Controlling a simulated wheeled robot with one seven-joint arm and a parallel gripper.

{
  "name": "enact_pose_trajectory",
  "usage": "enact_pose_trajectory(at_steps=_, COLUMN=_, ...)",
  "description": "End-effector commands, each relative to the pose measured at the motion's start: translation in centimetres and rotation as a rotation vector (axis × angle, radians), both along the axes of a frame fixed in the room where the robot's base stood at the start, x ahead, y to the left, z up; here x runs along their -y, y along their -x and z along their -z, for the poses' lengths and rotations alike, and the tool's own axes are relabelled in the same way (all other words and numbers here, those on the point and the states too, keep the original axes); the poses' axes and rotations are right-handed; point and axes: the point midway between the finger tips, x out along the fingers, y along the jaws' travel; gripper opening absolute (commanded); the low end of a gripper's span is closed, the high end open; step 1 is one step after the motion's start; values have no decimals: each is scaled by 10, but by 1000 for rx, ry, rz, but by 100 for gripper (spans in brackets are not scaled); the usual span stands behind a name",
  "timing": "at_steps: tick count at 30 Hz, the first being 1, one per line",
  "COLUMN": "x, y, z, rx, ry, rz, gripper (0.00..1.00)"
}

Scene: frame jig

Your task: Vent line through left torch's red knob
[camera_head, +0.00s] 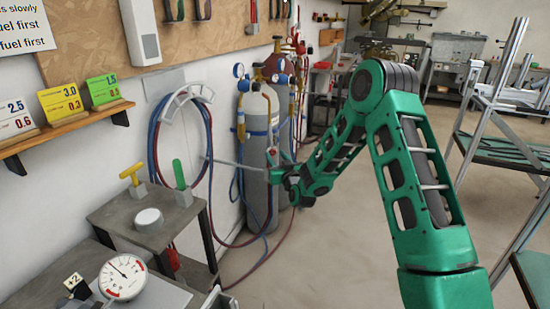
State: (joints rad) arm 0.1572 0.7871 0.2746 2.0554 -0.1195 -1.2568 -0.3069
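My gripper (276,170) is at the end of my green arm, in front of the grey cylinder (257,140). It is small and partly hidden by my own wrist, so I cannot tell whether its fingers are open or shut. A thin grey rod (235,164) runs from beside my gripper leftward to the coiled hoses (155,150); I cannot tell whether it is held. A small red spot (272,152) shows right at my gripper; I cannot tell whether it is a knob. No torch can be clearly made out.
Two cylinders with gauges stand by the wall, the rear one reddish-brown (279,65). A stand (185,222) bears a yellow T-handle (132,174) and a green handle (179,174). A round gauge (123,277) is at lower left. Metal racks (500,150) stand right; floor between is clear.

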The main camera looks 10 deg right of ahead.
Motion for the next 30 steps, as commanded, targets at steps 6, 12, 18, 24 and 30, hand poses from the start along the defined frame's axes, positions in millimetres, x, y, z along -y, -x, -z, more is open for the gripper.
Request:
enact_pose_trajectory(at_steps=6, x=-1, y=-17, z=0, rx=0, ry=1, rz=0, gripper=39)
enact_pose_trajectory(at_steps=12, x=-2, y=-18, z=0, rx=-1, ry=1, rz=-1, gripper=39)
enact_pose_trajectory(at_steps=18, x=-2, y=-18, z=0, rx=-1, ry=1, rz=-1, gripper=17)
enact_pose_trajectory(at_steps=24, x=1, y=-18, z=0, rx=0, ry=1, rz=0, gripper=0)
enact_pose_trajectory(at_steps=30, x=-1, y=-18, z=0, rx=-1, ry=-4, rz=0, gripper=0)
